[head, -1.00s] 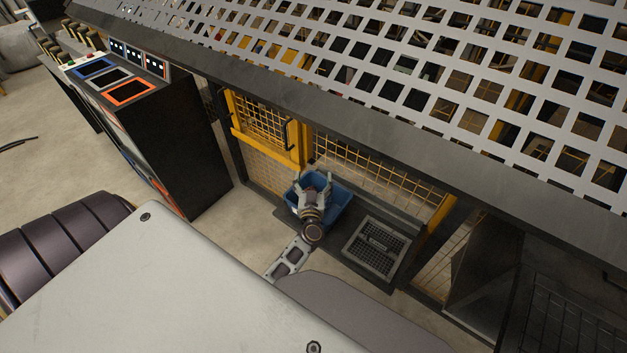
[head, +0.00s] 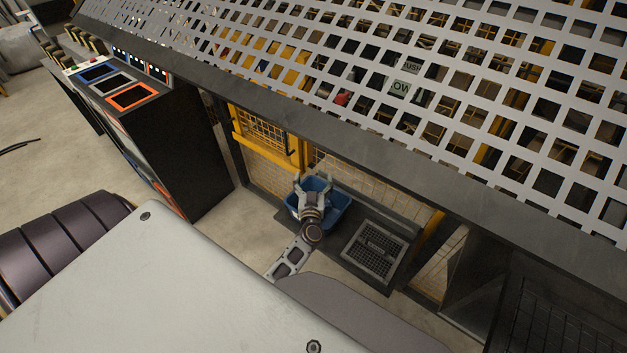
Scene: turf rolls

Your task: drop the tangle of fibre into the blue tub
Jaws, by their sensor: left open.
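The blue tub (head: 338,205) stands on a dark ledge at the foot of the yellow mesh guard. My left gripper (head: 313,180) is over the tub, with its two fingers spread apart and nothing seen between them. The gripper and wrist cover part of the tub's inside. I cannot make out the tangle of fibre; whether it lies in the tub is hidden. My right gripper is not in view.
A grey grated tray (head: 375,249) sits on the ledge right of the tub. A dark control cabinet (head: 165,145) stands to the left. A perforated grey panel (head: 420,75) overhangs the area from above. The concrete floor (head: 235,235) is clear.

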